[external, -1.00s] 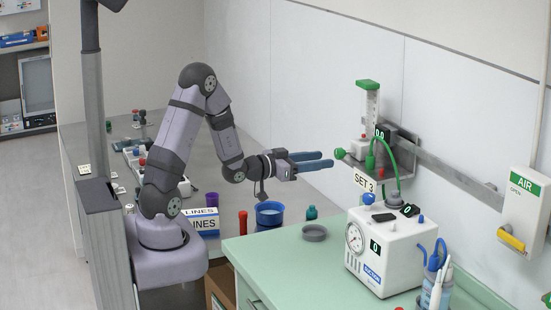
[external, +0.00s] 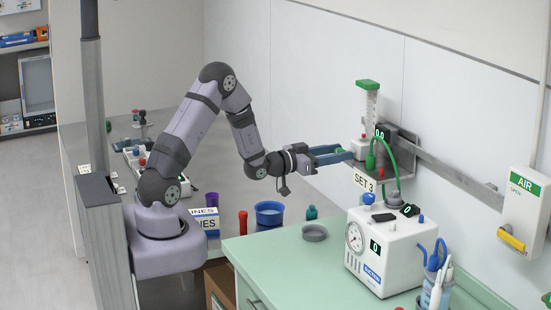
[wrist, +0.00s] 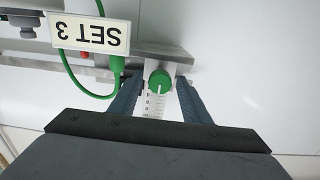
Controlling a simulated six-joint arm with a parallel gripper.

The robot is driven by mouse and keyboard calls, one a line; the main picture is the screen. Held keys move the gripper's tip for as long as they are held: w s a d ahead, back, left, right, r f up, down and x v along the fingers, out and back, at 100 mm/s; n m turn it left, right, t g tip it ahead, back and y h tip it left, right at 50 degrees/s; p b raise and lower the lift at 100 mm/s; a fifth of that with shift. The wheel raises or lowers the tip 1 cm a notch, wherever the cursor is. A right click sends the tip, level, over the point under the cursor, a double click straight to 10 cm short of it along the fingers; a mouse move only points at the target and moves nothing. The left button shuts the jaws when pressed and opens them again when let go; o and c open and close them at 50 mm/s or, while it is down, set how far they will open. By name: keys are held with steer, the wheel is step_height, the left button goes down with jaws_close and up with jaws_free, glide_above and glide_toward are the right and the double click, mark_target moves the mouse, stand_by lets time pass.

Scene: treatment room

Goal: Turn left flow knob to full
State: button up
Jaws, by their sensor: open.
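The green flow knob (wrist: 160,80) has a white line that points down in the wrist picture, which shows the "SET 3" sign upside down. In the external view the knob is mostly hidden behind my fingers. The clear flowmeter tube (external: 369,105) with a green cap rises above it, and its printed scale (wrist: 153,105) shows behind the knob in the wrist view. My gripper (external: 342,154) is open, level with the knob. In the wrist view its blue fingers (wrist: 158,92) stand on either side of the knob, with visible gaps; contact cannot be seen.
The "SET 3" sign (external: 365,182), green hose (external: 393,160) and wall rail (external: 440,163) are close to the fingers. A white suction unit (external: 390,250) stands on the green counter (external: 275,270) below.

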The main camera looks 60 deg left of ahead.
steer(key=shift+w, duration=0.35)
steer(key=c, duration=1)
steer(key=shift+f+n, duration=0.1)
steer(key=shift+n, duration=0.2)
steer(key=n+b, duration=0.2)
steer(key=n, duration=0.2)
steer(key=shift+a+n+b, duration=0.1)
steer(key=shift+n+b, duration=0.5)
steer(key=shift+n, duration=1.8)
